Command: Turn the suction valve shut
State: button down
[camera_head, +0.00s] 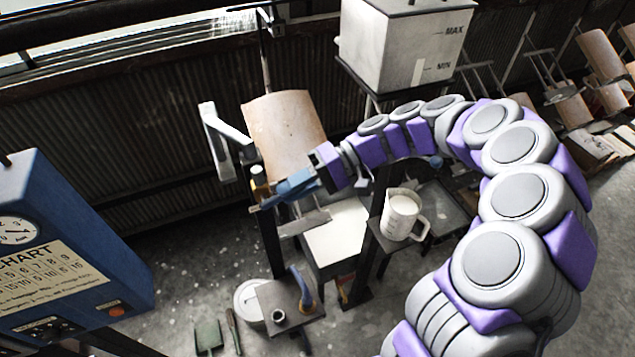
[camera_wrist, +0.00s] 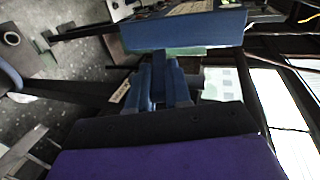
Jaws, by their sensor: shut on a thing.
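My gripper (camera_head: 283,191) reaches left from the end of my purple and grey arm to a dark post beside the curved tan panel. In the wrist view its blue fingers (camera_wrist: 160,88) are closed around a narrow dark blue piece, which looks like the suction valve's handle (camera_wrist: 160,66). A small fitting with a yellow band (camera_head: 258,184) stands just beyond the fingertips on the post. The fingers and wrist hide most of the valve, and I cannot tell how far it is turned.
A blue cabinet with a chart and gauge (camera_head: 75,255) stands at the left. The tan panel (camera_head: 285,132) hangs behind my gripper. A white measuring jug (camera_head: 400,216) stands on a small shelf below my arm. A white tank (camera_head: 400,45) is above. Floor shows between cabinet and stand.

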jog(key=shift+w+d+f+g+y+b, duration=0.1)
jog(key=shift+f+g+y+b, duration=0.2)
jog(key=shift+f+y+b, duration=0.4)
jog(key=shift+f+g+y+b, duration=0.5)
jog(key=shift+y+b, duration=0.3)
jog(key=shift+b, duration=0.3)
jog(key=c, duration=1.2)
grip_release()
jog(key=shift+o, duration=0.8)
jog(key=shift+r, duration=0.1)
